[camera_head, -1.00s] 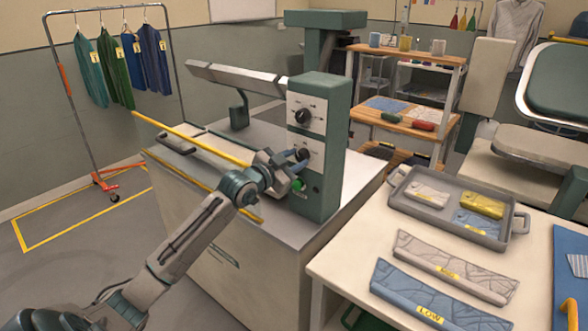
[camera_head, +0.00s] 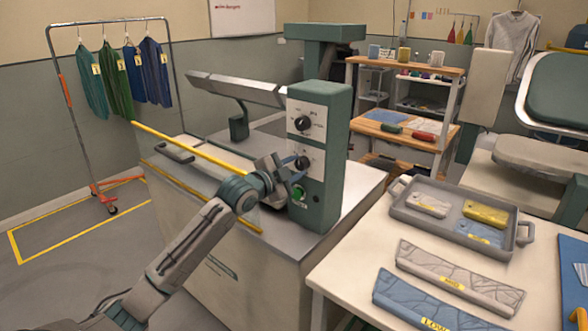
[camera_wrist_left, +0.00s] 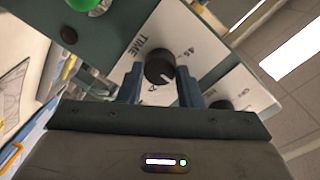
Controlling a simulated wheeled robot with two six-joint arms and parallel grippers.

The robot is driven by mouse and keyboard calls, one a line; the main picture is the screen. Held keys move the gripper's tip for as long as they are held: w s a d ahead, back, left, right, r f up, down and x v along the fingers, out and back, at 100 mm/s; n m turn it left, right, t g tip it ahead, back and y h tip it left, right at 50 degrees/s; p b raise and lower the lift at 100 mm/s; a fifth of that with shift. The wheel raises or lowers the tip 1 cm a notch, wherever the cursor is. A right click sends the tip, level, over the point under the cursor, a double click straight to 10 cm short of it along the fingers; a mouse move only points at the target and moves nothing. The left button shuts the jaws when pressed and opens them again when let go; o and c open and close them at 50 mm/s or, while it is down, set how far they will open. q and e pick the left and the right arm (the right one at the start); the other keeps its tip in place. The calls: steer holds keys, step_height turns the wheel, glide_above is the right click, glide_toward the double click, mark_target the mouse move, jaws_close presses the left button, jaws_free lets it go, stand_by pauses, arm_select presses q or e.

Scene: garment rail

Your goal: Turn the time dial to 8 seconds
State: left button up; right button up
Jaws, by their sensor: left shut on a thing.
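The time dial (camera_head: 303,162) is a round black knob on the lower white plate of the green press column. In the left wrist view the dial (camera_wrist_left: 160,68) sits beside the printed word TIME, with a "4s" mark nearby. Its white pointer line slants toward the lower right of that picture. I cannot read which number it points to. My left gripper (camera_head: 294,163) is at the dial, its two blue fingers shut on the knob's sides. The fingers (camera_wrist_left: 160,80) hide part of the scale. My right gripper is not in view.
A second black dial (camera_head: 302,123) sits above on the column, and a green button (camera_head: 299,192) is below. A yellow bar (camera_head: 190,148) runs along the press front. A table with a grey tray (camera_head: 404,213) and folded fabric pieces (camera_head: 459,279) is at the right.

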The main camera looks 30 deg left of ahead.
arm_select(q)
steer(key=o, duration=1)
steer(key=shift+s+a, duration=0.1)
steer(key=shift+s, duration=0.5)
steer(key=s+p, duration=0.2)
steer(key=s, duration=0.1)
steer(key=s+p, duration=0.2)
steer(key=s, duration=0.1)
steer(key=s+a+p, duration=0.1)
steer(key=s+p, duration=0.1)
steer(key=s, duration=0.1)
steer(key=shift+s+r+p, duration=0.25)
steer(key=shift+p, duration=0.1)
